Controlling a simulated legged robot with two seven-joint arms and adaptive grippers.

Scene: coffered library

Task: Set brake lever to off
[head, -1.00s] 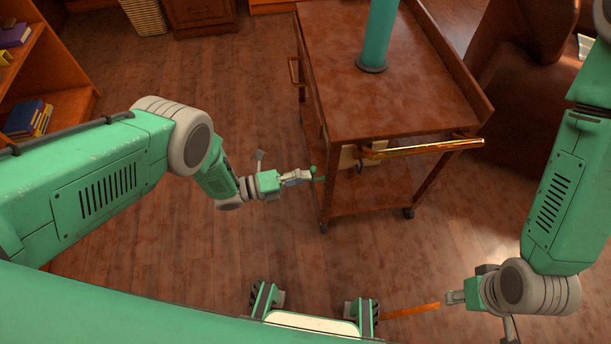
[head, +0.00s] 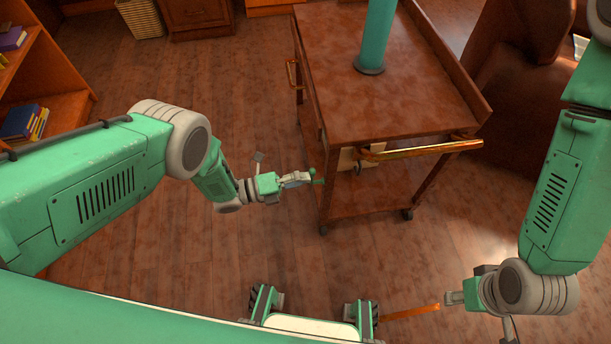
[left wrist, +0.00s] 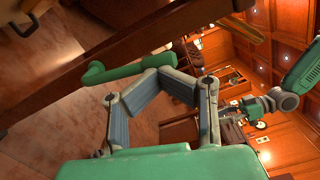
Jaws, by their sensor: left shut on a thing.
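The brake lever (head: 316,176) is a small green bar at the near left leg of the wooden cart (head: 405,95). In the left wrist view the lever (left wrist: 118,73) is a bent green rod with a rounded end, beside the cart's wooden edge. My left gripper (head: 304,179) reaches it from the left. In the left wrist view its two grey fingers (left wrist: 155,80) close in on the rod, and it is shut on the lever. The fingertip contact is partly hidden. My right gripper (head: 452,298) is low at the right, away from the cart; its jaws are too small to read.
A teal cylinder (head: 376,38) stands on the cart top. A brass handle bar (head: 425,150) runs along the cart's near end. A bookshelf (head: 45,105) is at the left and a brown armchair (head: 520,90) at the right. The floor left of the cart is clear.

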